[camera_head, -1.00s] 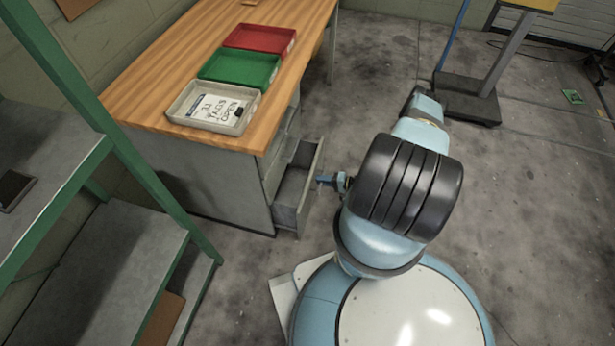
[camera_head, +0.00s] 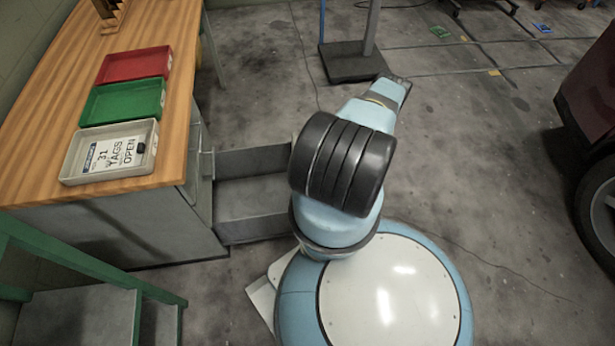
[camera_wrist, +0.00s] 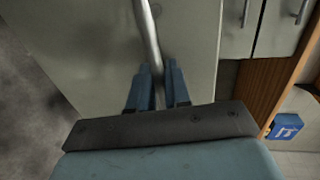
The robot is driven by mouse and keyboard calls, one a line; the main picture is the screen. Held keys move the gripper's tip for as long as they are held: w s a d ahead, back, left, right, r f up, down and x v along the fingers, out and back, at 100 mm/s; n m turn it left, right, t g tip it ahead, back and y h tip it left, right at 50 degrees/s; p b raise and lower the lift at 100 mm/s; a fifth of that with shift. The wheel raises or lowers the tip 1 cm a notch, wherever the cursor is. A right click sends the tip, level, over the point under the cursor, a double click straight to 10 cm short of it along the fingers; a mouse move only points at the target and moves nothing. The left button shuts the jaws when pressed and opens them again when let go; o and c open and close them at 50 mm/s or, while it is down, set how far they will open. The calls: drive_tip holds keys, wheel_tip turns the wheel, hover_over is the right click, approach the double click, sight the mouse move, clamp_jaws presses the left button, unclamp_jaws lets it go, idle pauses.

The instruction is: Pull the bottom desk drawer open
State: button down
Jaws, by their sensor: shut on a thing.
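The desk's bottom drawer (camera_head: 250,197) is a deep grey box standing well out from the cabinet in the head view, its inside bare where I can see it. Its pale front panel (camera_wrist: 95,45) fills much of the wrist view. A slim metal bar handle (camera_wrist: 148,30) runs along that panel. My gripper (camera_wrist: 158,75) has its two blue fingers either side of the handle, shut on it. In the head view my own arm hides the gripper and the drawer's front.
Smaller drawer fronts (camera_wrist: 258,25) with handles are on the right in the wrist view. The wooden desk top (camera_head: 60,115) holds grey (camera_head: 72,170), green (camera_head: 122,100) and red (camera_head: 135,66) trays. A green-framed shelf (camera_head: 80,262) is at lower left. A dark stand base (camera_head: 352,64) is at the back.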

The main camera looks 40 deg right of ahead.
drive_tip(key=shift+s+d+f, duration=0.2)
drive_tip(key=shift+s+d, duration=0.1)
drive_tip(key=shift+s, duration=0.05)
drive_tip(key=c, duration=1.3)
unclamp_jaws()
drive_tip(key=shift+w+r, duration=0.1)
drive_tip(key=shift+w, duration=0.05)
drive_tip(key=shift+d, duration=0.1)
drive_tip(key=v, duration=1.3)
drive_tip(key=shift+s+d, duration=0.25)
drive_tip(key=shift+d, duration=0.1)
